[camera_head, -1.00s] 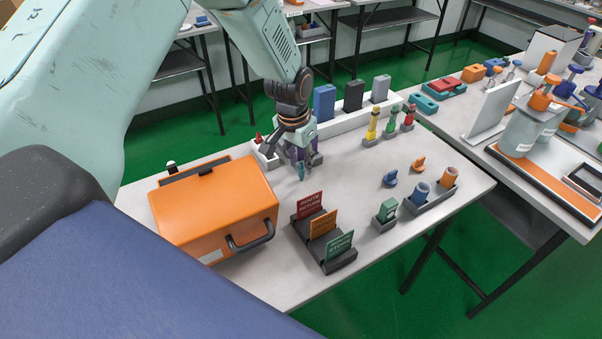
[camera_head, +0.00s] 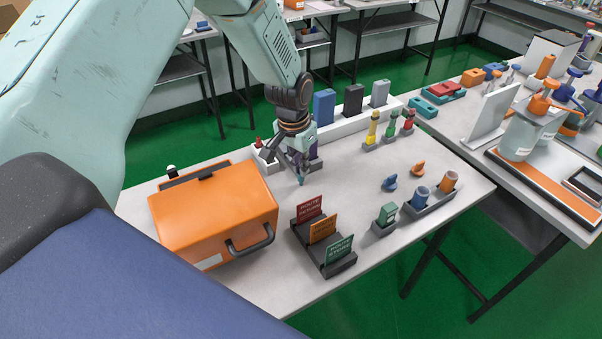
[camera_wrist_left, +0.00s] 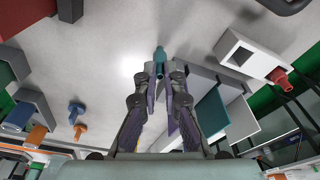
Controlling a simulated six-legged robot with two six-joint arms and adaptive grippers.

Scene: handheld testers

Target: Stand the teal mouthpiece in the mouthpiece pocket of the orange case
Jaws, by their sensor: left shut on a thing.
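My left gripper (camera_head: 299,172) is shut on the teal mouthpiece (camera_head: 301,180) and holds it over the grey-white table, beyond and to the right of the orange case. In the left wrist view the mouthpiece (camera_wrist_left: 160,57) points out past my fingertips (camera_wrist_left: 160,72). I cannot tell its height over the table. The orange case (camera_head: 215,212) stands at the table's left, with a dark handle on its near right side. Its orange outer panel faces me; the mouthpiece pocket is not visible. My right gripper is not in view.
A dark rack of red, orange and green cards (camera_head: 323,236) stands right of the case. A blue mouthpiece (camera_head: 389,184) and an orange one (camera_head: 417,169) lie farther right. A white rack (camera_head: 343,124) with upright devices runs along the back. The table between is clear.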

